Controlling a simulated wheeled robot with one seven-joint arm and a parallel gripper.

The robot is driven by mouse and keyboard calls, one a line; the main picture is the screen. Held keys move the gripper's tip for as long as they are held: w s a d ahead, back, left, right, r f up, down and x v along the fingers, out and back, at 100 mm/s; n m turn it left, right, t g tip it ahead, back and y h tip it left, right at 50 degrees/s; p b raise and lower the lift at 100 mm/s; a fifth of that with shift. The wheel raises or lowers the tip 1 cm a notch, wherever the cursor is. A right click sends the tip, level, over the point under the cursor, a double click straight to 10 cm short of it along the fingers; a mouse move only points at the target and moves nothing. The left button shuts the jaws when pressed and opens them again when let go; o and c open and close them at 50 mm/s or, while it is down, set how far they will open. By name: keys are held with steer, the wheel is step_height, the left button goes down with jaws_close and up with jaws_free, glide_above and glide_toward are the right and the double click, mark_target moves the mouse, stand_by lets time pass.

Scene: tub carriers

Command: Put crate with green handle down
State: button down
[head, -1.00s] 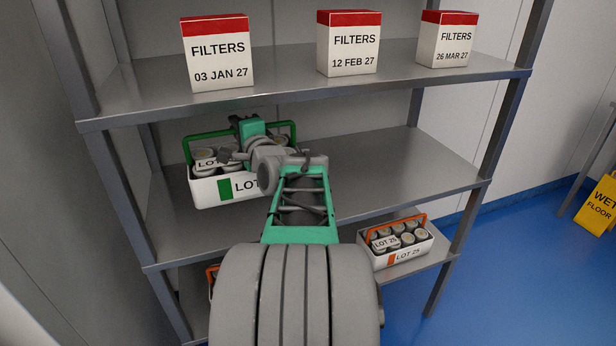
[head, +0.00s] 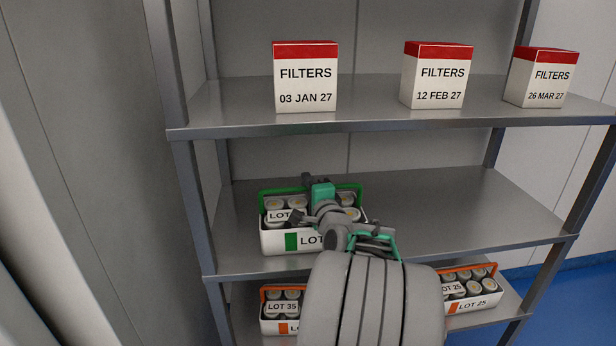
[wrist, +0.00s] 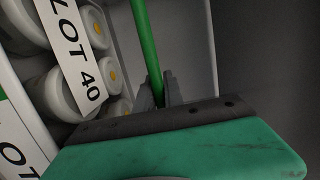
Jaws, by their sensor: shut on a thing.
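The crate with the green handle (head: 275,241) is a white carrier with several round tubs in it. It is at the left of the middle shelf (head: 480,222), at that shelf's height; I cannot tell whether its base touches the shelf. My gripper (head: 307,182) is shut on the green handle's top bar, and my arm covers the crate's right part. In the wrist view the gripper's fingers (wrist: 163,90) close around the green bar (wrist: 143,42). Tubs and a "LOT 40" label (wrist: 80,48) show to the left of the bar.
On the bottom shelf stand two crates with orange handles, a LOT 35 crate (head: 270,327) and a LOT 25 crate (head: 478,304). Three filter boxes, one of them dated 03 JAN 27 (head: 306,78), stand on the top shelf. The middle shelf is clear to the right.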

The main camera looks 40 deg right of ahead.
steer(key=shift+r, duration=0.3)
steer(key=c, duration=1.9)
jaws_free()
steer(key=shift+f, duration=0.4)
steer(key=o, duration=0.4)
steer(key=shift+o, duration=0.2)
steer(key=shift+r, duration=0.15)
steer(key=shift+s+a, duration=0.1)
steer(key=shift+s, duration=0.05)
steer(key=v, duration=1.1)
steer(key=shift+s+b, duration=0.35)
